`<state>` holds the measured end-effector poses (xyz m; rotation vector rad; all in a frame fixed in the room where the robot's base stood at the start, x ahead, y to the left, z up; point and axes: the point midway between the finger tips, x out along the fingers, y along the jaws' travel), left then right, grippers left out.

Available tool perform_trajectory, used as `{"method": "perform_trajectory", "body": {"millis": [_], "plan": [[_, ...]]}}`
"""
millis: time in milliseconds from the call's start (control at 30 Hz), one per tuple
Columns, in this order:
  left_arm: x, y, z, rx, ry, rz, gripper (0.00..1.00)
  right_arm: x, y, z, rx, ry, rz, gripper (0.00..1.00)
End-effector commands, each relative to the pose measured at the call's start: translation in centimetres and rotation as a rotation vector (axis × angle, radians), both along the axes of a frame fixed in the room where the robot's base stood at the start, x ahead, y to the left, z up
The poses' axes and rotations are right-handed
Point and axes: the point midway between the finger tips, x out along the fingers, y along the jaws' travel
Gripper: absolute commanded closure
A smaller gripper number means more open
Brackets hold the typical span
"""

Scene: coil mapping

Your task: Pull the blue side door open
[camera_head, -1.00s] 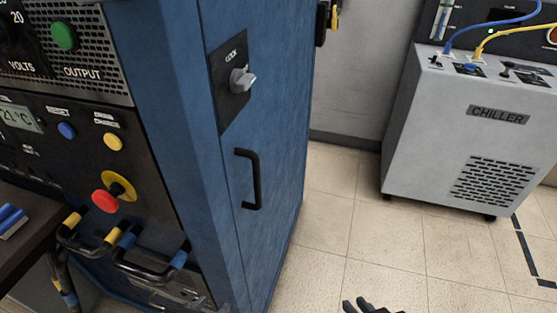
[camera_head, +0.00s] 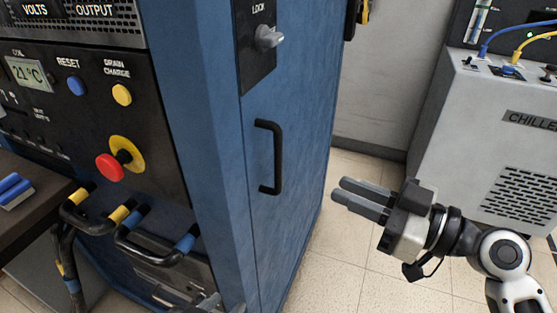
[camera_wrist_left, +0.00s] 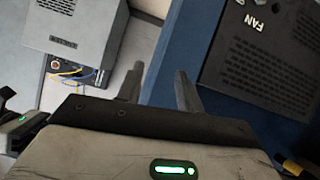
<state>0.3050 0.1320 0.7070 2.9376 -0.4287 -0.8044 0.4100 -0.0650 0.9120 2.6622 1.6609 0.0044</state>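The blue side door (camera_head: 302,100) appears closed in the head view, flush with the cabinet side. Its black bar handle (camera_head: 277,158) stands upright below a grey lock knob (camera_head: 269,38) on a dark plate. My right gripper (camera_head: 337,189) is to the right of the handle, fingers pointing left, apart from the door, and looks open and empty. Only a bit of my left gripper (camera_head: 208,303) shows at the bottom edge, below the handle. In the left wrist view its two fingers (camera_wrist_left: 158,85) are spread with nothing between them.
A grey chiller (camera_head: 465,130) stands at the right, with open tiled floor (camera_head: 335,240) between. The cabinet front has a red knob (camera_head: 109,167) and black cable loops (camera_head: 150,250) near the bottom. A dark table (camera_head: 35,215) is at the left.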

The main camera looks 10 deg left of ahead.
Motion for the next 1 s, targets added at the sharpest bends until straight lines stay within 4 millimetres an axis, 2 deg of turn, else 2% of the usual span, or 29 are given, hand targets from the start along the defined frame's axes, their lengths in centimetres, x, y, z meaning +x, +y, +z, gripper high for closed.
{"method": "perform_trajectory", "body": {"millis": [100,500,700,1000], "plan": [[0.0,0.0,0.8,-0.002,0.005,0.002,0.64,1.2,2.4,0.5,0.006,0.0,0.001,0.83],[0.0,0.1,1.0,-0.005,0.031,0.008,0.64,4.8,9.7,0.2,0.004,0.003,0.0,0.83],[-0.1,0.1,0.8,-0.004,0.039,0.01,0.64,5.7,11.5,0.1,0.002,0.002,-0.002,0.83],[0.0,0.2,0.8,-0.004,0.036,0.011,0.64,5.9,11.9,0.0,0.001,0.002,-0.002,0.83]]}}
